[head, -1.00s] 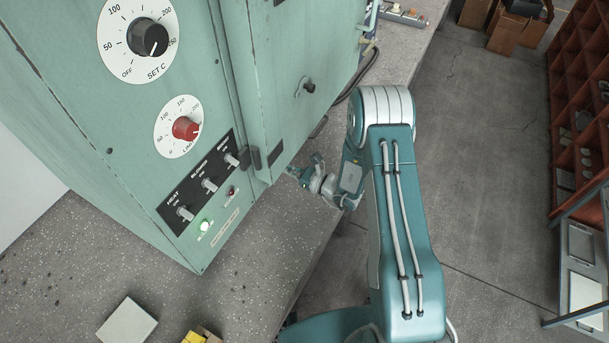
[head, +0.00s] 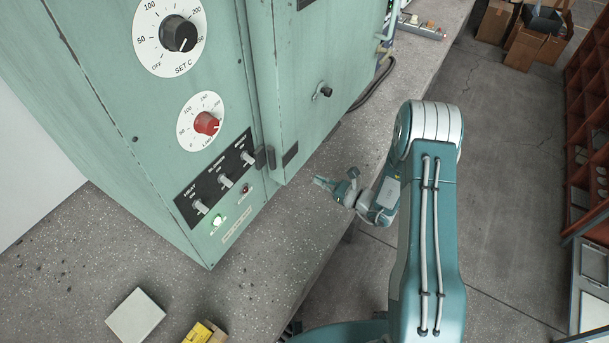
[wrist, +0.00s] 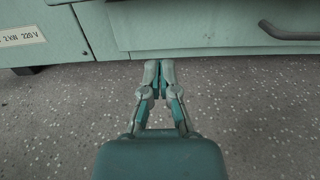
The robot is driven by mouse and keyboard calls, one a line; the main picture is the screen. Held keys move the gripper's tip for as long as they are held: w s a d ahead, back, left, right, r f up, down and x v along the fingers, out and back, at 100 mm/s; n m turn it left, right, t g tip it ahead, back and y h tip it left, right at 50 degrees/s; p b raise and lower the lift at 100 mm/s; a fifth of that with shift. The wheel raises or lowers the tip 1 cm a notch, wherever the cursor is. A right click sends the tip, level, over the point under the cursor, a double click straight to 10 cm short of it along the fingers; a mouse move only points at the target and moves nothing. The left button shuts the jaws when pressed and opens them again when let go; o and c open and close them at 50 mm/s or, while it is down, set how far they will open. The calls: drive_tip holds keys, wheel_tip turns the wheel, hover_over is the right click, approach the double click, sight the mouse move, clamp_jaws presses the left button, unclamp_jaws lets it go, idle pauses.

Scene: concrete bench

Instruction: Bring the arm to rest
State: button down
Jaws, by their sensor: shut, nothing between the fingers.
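My gripper (head: 322,183) is out over the concrete bench (head: 300,225), to the right of the green cabinet's front corner and apart from it. In the wrist view my gripper (wrist: 159,88) has its two fingertips together with nothing between them. The cabinet's lower edge (wrist: 190,53) lies just ahead of the fingertips in that view. My arm is bent, with its upper link reaching from the bottom right of the head view.
The green cabinet (head: 225,75) has a black dial (head: 179,33), a red dial (head: 207,123), several switches and a lit green lamp (head: 217,220). A pale block (head: 135,315) and a yellow box (head: 203,333) lie on the bench. Red shelving (head: 588,140) stands at right.

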drive_tip(key=v, duration=0.5)
drive_tip(key=shift+d, duration=0.3)
drive_tip(key=shift+s+d, duration=0.25)
drive_tip(key=shift+s, duration=0.1)
drive_tip(key=shift+a, duration=0.1)
drive_tip(key=shift+r, duration=0.1)
drive_tip(key=s+a+r+n+g+h, duration=0.1)
drive_tip(key=s+a+r+n+g, duration=0.2)
drive_tip(key=s+r+n+g, duration=0.35)
drive_tip(key=s+a+r+n+g+h, duration=0.1)
drive_tip(key=s+a+r+n+g, duration=0.25)
drive_tip(key=r+n, duration=0.55)
drive_tip(key=s+d+r+n+t+h, duration=0.2)
drive_tip(key=s+d+r+n+h, duration=0.2)
drive_tip(key=s+r+n+h, duration=0.1)
drive_tip(key=s+d+r+n+t+h, duration=0.3)
drive_tip(key=s+d+r+n+h, duration=0.1)
drive_tip(key=s+r+h, duration=0.3)
wheel_tip(320, 180, up, 3)
drive_tip(key=shift+s+d+r+n+h, duration=0.2)
drive_tip(key=shift+s+d+n+h, duration=0.15)
drive_tip(key=shift+s, duration=0.9)
